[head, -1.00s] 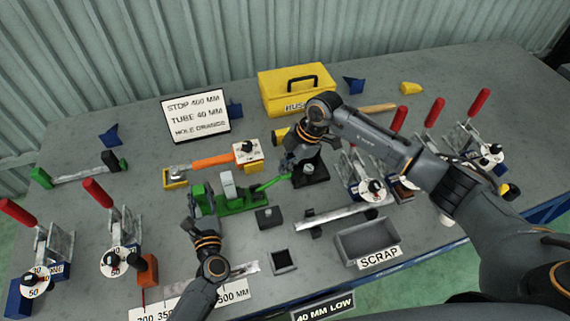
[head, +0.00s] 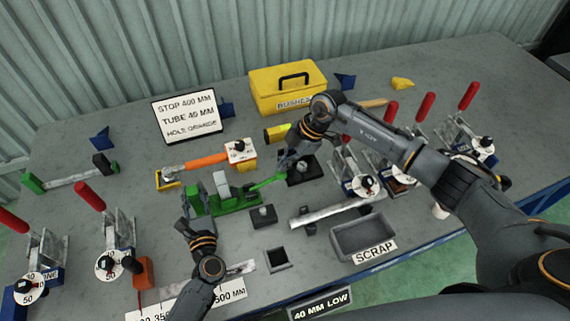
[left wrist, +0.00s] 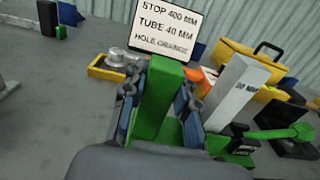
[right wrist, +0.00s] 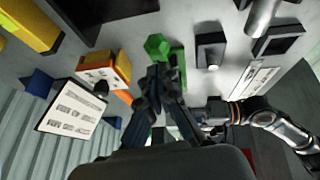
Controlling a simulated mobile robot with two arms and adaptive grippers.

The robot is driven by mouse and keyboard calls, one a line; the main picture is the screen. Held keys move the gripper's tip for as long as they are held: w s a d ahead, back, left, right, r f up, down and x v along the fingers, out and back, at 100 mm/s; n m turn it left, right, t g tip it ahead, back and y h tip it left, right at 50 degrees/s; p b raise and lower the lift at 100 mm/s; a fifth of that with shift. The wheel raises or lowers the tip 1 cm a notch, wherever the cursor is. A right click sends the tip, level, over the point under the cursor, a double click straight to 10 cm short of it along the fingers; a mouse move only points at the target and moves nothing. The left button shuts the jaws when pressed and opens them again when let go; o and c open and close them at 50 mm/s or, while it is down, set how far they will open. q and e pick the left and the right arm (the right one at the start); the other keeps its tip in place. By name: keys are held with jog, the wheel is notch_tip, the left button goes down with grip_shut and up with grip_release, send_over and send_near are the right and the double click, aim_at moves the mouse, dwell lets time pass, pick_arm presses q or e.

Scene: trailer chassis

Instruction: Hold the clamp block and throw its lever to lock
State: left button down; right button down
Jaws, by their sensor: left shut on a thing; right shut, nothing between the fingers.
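The green clamp block (head: 197,199) stands mid-table with a grey upright plate (head: 221,184). In the left wrist view its green post (left wrist: 160,98) is between the fingers of my left gripper (left wrist: 160,110), which is shut on it. Its green lever (head: 265,183) sticks out to the right, low and slightly raised at the far end; the knob shows in the left wrist view (left wrist: 299,131). My right gripper (head: 284,162) is shut and empty just above the lever's end. In the right wrist view the fingertips (right wrist: 161,76) are close to the green knob (right wrist: 156,45); contact is unclear.
An orange-handled tool (head: 205,162) lies behind the block. A black block (head: 303,171) stands beyond the lever's end. A small dark block (head: 263,216), a metal tube (head: 325,212) and the scrap tray (head: 364,236) are in front and to the right. Red-handled clamps (head: 118,240) stand on both sides.

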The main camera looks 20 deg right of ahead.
jog(key=r, duration=0.5)
jog(key=shift+s+a, duration=0.2)
jog(key=shift+s, duration=0.1)
pick_arm(q)
jog(key=c, duration=0.7)
grip_release()
pick_arm(e)
jog(key=v, duration=0.8)
jog(key=shift+d, duration=0.4)
jog(key=shift+r, duration=0.1)
pick_arm(q)
jog(key=shift+s+d, duration=0.15)
jog(key=shift+s, duration=1.85)
jog(key=shift+s+d, duration=0.15)
jog(key=shift+s, duration=1.85)
jog(key=shift+o, duration=0.5)
